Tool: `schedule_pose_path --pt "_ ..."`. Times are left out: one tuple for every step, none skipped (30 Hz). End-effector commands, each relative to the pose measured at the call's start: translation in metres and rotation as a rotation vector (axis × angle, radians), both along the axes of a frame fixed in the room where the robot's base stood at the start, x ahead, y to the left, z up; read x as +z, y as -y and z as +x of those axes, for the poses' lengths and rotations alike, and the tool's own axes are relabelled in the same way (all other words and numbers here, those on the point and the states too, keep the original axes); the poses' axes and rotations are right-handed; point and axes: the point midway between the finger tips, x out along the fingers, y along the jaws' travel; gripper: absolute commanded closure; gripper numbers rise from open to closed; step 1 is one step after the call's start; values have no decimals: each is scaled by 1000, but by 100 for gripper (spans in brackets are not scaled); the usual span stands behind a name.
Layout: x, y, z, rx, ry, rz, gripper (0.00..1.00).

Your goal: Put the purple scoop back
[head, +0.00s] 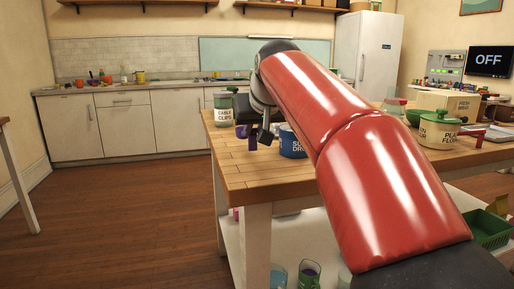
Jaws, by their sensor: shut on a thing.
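The purple scoop (251,143) shows as a small purple piece at the left part of the wooden worktable, just left of the fingers. My gripper (262,135) points down there, partly hidden by my red arm, and is shut on the scoop. The scoop is close to the tabletop; I cannot tell whether it touches it. A blue tub (291,145) with a partly hidden white label stands just right of the gripper. A white jar (224,110) labelled "CABLE CLIPS", with a green lid, stands behind and left of it.
The worktable (235,172) has bare wood at its front left. At its right stand a cream "FLOUR" pot (438,133) with a green lid and a "FRESH BREAD" box (455,103). A green basket (488,228) and cups sit on the lower shelf. Open floor lies left.

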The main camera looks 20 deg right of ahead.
Motion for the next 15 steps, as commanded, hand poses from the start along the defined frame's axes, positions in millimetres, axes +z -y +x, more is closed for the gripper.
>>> schedule_pose_path --pt "-7 1 5 0 -2 0 100" --pt "-11 1 8 0 -3 0 100" --pt "-20 1 8 0 -1 0 100" --pt "-26 1 7 0 0 0 100" --pt "-30 1 7 0 0 0 100" --pt "-35 2 7 0 0 0 100" --pt "-38 2 7 0 0 0 100" --pt "-40 2 7 0 1 0 100" --pt "-40 2 7 0 1 0 100" --pt "-40 2 7 0 1 0 100" --pt "-39 2 7 0 1 0 100" --pt "-38 2 7 0 1 0 100" --pt "-37 2 7 0 1 0 100" --pt "-37 2 7 0 1 0 100" --pt "-37 2 7 0 1 0 100"
